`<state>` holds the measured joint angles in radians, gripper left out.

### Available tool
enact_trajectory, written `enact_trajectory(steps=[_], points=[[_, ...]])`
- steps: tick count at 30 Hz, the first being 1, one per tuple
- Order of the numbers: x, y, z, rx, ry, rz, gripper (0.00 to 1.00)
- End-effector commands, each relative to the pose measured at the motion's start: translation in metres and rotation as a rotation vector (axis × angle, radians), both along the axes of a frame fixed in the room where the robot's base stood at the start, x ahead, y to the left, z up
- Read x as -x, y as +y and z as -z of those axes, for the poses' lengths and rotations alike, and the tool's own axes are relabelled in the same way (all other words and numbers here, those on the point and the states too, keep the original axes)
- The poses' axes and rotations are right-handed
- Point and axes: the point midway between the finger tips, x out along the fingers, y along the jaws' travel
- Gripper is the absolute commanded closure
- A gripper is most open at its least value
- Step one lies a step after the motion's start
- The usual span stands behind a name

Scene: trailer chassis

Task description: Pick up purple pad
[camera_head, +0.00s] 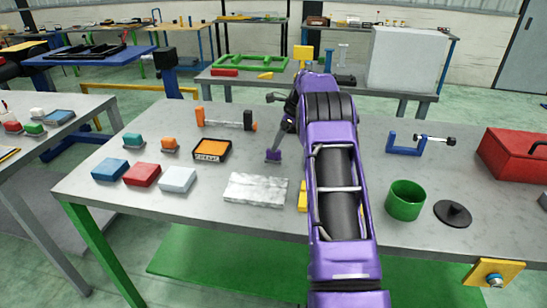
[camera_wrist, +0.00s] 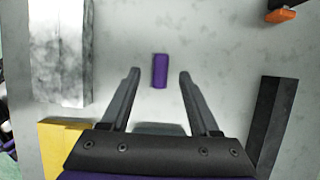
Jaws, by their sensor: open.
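The purple pad (camera_wrist: 160,70) is a small upright-looking rectangle on the grey table in the wrist view. It also shows in the head view (camera_head: 273,156), near the table's middle, behind the marbled block. My gripper (camera_wrist: 158,73) is open, with one finger on each side of the pad in the picture and a gap on both sides. No contact shows. The head view shows my gripper (camera_head: 281,138) pointing down at the pad, partly hidden by my purple arm. How high the fingertips are above the table I cannot tell.
A white marbled block (camera_head: 255,189) and a yellow block (camera_head: 303,197) lie close by. A dark bar (camera_wrist: 276,115) lies right of the gripper in the wrist view. An orange clamp (camera_head: 226,122) lies behind left. A green cup (camera_head: 405,201) stands right of my arm.

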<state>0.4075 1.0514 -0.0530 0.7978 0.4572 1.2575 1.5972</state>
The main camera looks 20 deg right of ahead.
Motion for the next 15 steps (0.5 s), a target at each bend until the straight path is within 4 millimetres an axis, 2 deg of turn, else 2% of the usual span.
enact_trajectory(steps=[7, 15], points=[[-0.006, 0.01, 0.037, -0.002, 0.003, -0.002, 0.38], [-0.008, 0.011, 0.042, -0.001, 0.001, 0.0, 0.38]])
